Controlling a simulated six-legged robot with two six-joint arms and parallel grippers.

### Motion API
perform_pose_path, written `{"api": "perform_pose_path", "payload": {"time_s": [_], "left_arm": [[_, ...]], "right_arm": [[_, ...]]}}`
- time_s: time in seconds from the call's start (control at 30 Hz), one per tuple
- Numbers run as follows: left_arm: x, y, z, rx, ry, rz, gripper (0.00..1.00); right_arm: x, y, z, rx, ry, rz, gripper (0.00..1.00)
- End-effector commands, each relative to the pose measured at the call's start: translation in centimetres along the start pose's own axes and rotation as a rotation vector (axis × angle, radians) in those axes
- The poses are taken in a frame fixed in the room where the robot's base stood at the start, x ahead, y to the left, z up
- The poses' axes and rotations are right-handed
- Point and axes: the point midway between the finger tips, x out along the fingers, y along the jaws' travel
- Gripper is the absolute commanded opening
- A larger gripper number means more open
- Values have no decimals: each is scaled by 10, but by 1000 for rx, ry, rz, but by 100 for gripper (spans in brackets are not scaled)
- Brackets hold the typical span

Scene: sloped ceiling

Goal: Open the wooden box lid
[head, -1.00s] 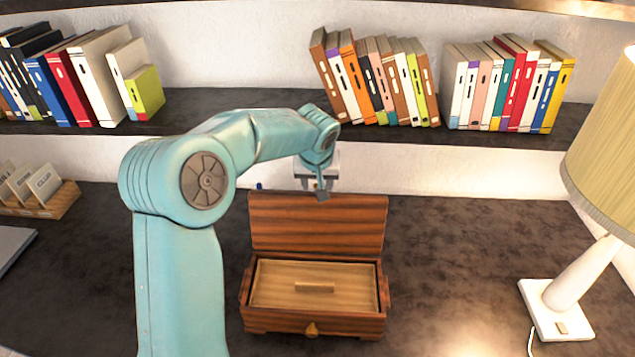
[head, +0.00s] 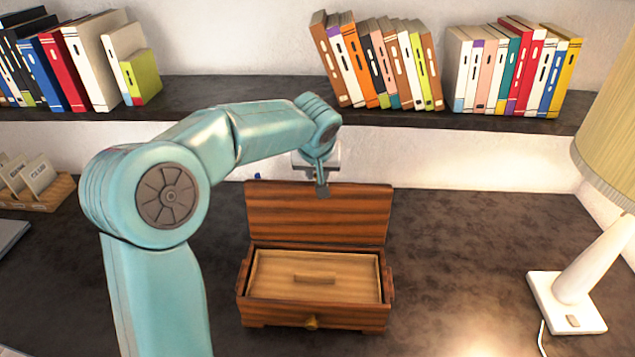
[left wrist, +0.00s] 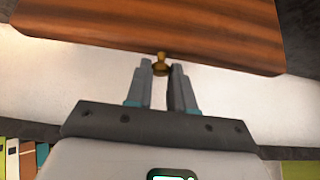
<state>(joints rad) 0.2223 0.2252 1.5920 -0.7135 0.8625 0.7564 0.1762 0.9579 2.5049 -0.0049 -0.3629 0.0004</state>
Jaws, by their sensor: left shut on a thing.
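The wooden box (head: 315,317) stands on the dark desk. Its reddish-brown lid (head: 318,215) is raised, standing up at the back of the box. A paler inner panel (head: 277,275) with a small bar handle shows inside. My left gripper (head: 321,188) is at the top edge of the raised lid. In the left wrist view, my left gripper (left wrist: 162,70) has its fingers on either side of a small brass knob (left wrist: 161,62) at the lid's edge (left wrist: 190,25), shut on it. My right gripper is not in view.
A shelf (head: 250,97) with rows of books (head: 385,60) runs behind the box. A lamp (head: 590,285) stands at the right. A wooden card holder (head: 40,193) is at the far left. The desk (head: 450,240) is clear between box and lamp.

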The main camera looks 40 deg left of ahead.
Motion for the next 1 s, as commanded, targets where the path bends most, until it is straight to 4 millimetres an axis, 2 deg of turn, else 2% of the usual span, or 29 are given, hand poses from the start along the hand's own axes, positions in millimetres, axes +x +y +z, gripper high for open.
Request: {"api": "perform_pose_path", "payload": {"time_s": [0.03,0.13,0.53,0.57,0.6,0.63,0.87,1.0], "left_arm": [[2,0,8,-1,10,3,0],[-7,0,15,-2,10,1,0],[-12,-1,18,-2,-1,-4,0],[-12,-1,19,-2,-1,-4,32],[-12,-1,18,-2,-1,-4,45],[-12,-1,18,-2,0,-3,48],[-12,-1,18,-2,3,-2,48],[-20,0,18,-2,7,0,48]], "right_arm": [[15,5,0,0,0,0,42],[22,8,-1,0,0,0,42],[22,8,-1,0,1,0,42],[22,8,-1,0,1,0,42],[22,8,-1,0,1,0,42],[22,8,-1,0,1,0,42],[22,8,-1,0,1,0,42],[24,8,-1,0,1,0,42]]}}
